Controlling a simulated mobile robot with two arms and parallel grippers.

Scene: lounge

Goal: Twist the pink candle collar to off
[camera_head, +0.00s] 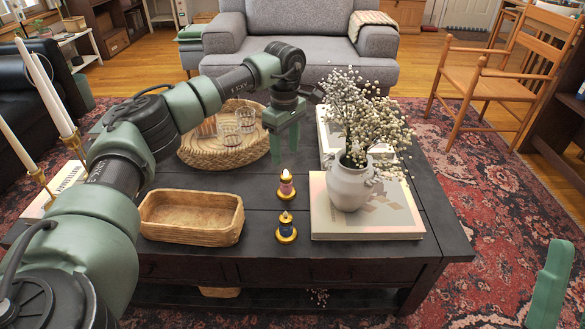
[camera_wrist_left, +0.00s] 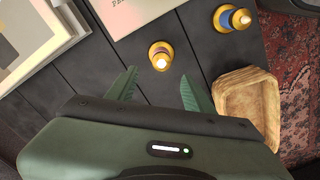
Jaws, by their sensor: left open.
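The pink candle (camera_head: 286,187) stands upright on the dark coffee table (camera_head: 262,200), with a gold base and collar and a bright, lit-looking top. It also shows in the left wrist view (camera_wrist_left: 160,57), just beyond the fingertips. A similar blue candle (camera_head: 286,229) stands nearer the front edge, and also shows in the wrist view (camera_wrist_left: 228,18); its top looks dark. My left gripper (camera_head: 286,155) is open and empty, pointing down, above and behind the pink candle, apart from it. One green finger, seemingly of my right gripper (camera_head: 550,285), shows at the right edge.
A wooden bowl (camera_head: 190,236) stands left of the candles. A book (camera_head: 370,230) bearing a white vase (camera_head: 349,184) of flowers is on the right. A woven tray (camera_head: 190,153) with glasses lies behind, partly hidden by my left arm. The tabletop around the candles is clear.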

